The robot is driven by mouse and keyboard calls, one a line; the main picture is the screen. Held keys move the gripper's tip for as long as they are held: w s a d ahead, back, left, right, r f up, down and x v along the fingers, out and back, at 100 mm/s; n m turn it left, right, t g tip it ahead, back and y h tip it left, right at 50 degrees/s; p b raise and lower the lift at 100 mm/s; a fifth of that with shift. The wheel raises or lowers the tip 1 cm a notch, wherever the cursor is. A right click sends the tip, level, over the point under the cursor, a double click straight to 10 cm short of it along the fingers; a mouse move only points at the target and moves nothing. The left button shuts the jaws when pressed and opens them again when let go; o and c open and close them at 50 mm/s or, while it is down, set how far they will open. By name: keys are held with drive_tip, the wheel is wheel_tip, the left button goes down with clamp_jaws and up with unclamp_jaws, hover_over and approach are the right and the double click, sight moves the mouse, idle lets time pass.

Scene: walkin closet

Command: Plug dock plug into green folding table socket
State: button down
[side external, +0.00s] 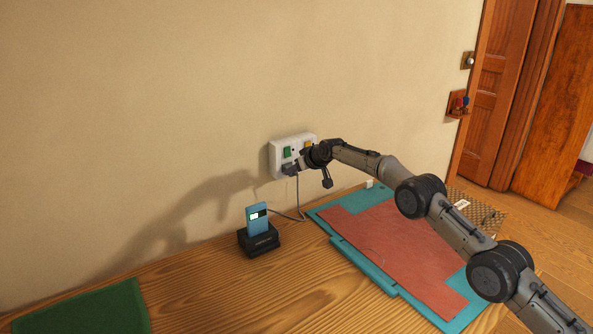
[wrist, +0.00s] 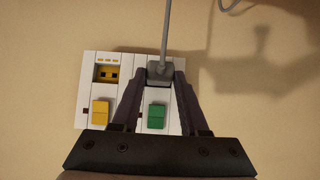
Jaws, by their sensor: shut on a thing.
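The white wall socket panel (side external: 277,161) has a green switch (side external: 287,152) and a yellow switch (side external: 308,143). My gripper (side external: 296,167) is shut on the grey dock plug (side external: 288,170) at the panel's lower left. In the wrist view the plug (wrist: 160,74) sits between my fingertips, over the socket place in line with the green switch (wrist: 157,116). That socket's opening is hidden. I cannot tell how deep the plug sits. The socket beside the yellow switch (wrist: 101,112) is empty, with dark holes (wrist: 108,73). The plug's grey cable (wrist: 165,35) runs to the dock (side external: 260,243).
A blue device (side external: 257,218) stands upright in the black dock on the wooden table (side external: 230,290). A teal mat (side external: 340,250) with a red sheet (side external: 395,250) lies under my arm. A green mat (side external: 90,312) lies at the lower left.

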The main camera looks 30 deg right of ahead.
drive_tip(key=shift+c, duration=1.7)
unclamp_jaws()
